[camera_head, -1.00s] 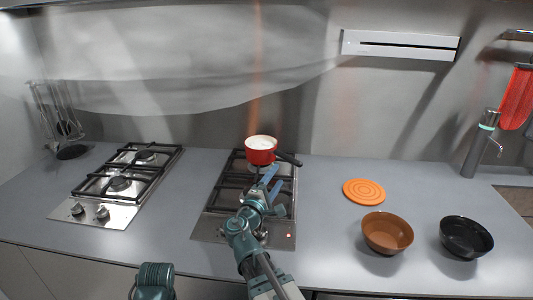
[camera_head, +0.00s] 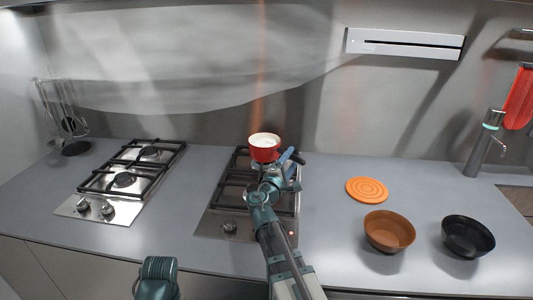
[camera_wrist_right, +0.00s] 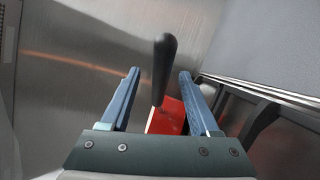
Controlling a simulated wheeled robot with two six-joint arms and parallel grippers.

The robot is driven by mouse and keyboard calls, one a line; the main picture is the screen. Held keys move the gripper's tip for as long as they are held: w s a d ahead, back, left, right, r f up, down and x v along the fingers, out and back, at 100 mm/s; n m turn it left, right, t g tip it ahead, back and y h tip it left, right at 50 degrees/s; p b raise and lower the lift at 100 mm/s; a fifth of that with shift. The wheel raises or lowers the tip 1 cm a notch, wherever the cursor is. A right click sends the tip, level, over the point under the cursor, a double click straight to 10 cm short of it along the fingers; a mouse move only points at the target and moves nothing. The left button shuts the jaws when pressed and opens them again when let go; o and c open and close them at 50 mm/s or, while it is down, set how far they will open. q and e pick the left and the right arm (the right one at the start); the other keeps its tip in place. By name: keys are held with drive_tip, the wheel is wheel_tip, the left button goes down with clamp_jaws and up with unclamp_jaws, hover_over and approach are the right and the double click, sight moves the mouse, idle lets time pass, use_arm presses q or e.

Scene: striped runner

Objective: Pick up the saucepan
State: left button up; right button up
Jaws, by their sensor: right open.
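The red saucepan (camera_head: 265,153) with a white inside sits at the back of the right-hand hob. Its dark handle (camera_head: 297,157) points to the right. My right gripper (camera_head: 285,162) is at the handle. In the right wrist view the black handle (camera_wrist_right: 162,68) stands between the two open blue fingers (camera_wrist_right: 156,95), with space on both sides, and part of the red pan body (camera_wrist_right: 168,118) shows below it. My left arm shows only as a teal part at the bottom edge; its gripper is out of frame.
The right-hand hob (camera_head: 222,226) has black grates under my right arm. A second hob (camera_head: 98,209) lies to the left. An orange trivet (camera_head: 367,190), a brown bowl (camera_head: 389,231) and a black bowl (camera_head: 467,237) are on the counter at right. The counter between the hobs is clear.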

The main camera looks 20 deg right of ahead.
drive_tip(key=x, duration=0.4)
drive_tip(key=shift+d, duration=0.4)
drive_tip(key=shift+c, duration=0.4)
clamp_jaws()
idle(0.6)
